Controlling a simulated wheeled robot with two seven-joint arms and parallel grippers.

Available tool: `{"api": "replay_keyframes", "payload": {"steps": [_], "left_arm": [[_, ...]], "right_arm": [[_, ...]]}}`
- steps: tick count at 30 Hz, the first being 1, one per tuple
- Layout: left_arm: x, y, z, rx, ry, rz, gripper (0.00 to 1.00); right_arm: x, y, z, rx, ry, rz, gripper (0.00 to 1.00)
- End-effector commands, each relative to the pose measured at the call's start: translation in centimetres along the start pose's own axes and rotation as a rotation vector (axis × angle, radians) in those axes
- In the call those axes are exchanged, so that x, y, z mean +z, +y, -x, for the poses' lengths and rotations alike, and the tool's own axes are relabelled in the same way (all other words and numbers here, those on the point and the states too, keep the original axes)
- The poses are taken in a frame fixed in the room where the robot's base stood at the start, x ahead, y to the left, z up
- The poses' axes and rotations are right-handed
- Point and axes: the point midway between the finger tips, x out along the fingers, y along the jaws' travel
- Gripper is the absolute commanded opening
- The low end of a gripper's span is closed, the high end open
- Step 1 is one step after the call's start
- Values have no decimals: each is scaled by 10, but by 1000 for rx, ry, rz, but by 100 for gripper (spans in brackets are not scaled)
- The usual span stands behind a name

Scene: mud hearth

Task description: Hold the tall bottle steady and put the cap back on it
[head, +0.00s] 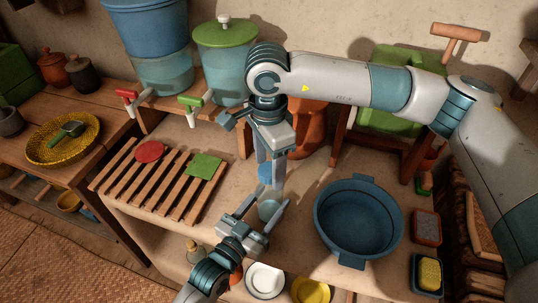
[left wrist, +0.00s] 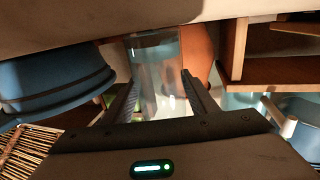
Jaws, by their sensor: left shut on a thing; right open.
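The tall bottle (head: 269,211), pale and see-through, stands on the worktop, with my left gripper (head: 262,213) shut around it. In the left wrist view the clear bottle (left wrist: 155,75) shows between the two dark fingers. A blue piece that looks like the cap (head: 265,173) shows at the top of the bottle, between the fingers of my right gripper (head: 269,172). The right gripper points down from above and is open. The fingers partly hide the cap, so I cannot tell whether it sits fully on the neck.
A blue basin (head: 357,220) stands close on the right. A slatted wooden rack (head: 130,187) with red and green pieces lies on the left. Water containers with taps, one green-lidded (head: 224,70), and a terracotta jar (head: 307,125) stand behind. A white bowl (head: 265,281) is in front.

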Motion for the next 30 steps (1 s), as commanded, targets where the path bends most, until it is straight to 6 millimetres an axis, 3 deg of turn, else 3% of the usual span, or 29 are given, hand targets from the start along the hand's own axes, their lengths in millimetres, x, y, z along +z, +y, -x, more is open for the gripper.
{"api": "replay_keyframes", "payload": {"steps": [10,16,26,27,29,30], "left_arm": [[1,0,0,0,-2,0,0],[1,0,0,0,-2,0,0],[1,0,0,0,-2,0,0],[1,0,0,0,-2,0,0],[1,0,0,0,-2,0,0],[1,0,0,0,-2,0,0]], "right_arm": [[0,0,-3,0,0,0,58],[0,0,-3,0,0,0,15],[0,0,-3,0,0,-5,15],[0,0,-3,0,0,-5,51],[0,0,-3,0,0,-5,63],[0,0,-3,0,0,-5,63]]}}
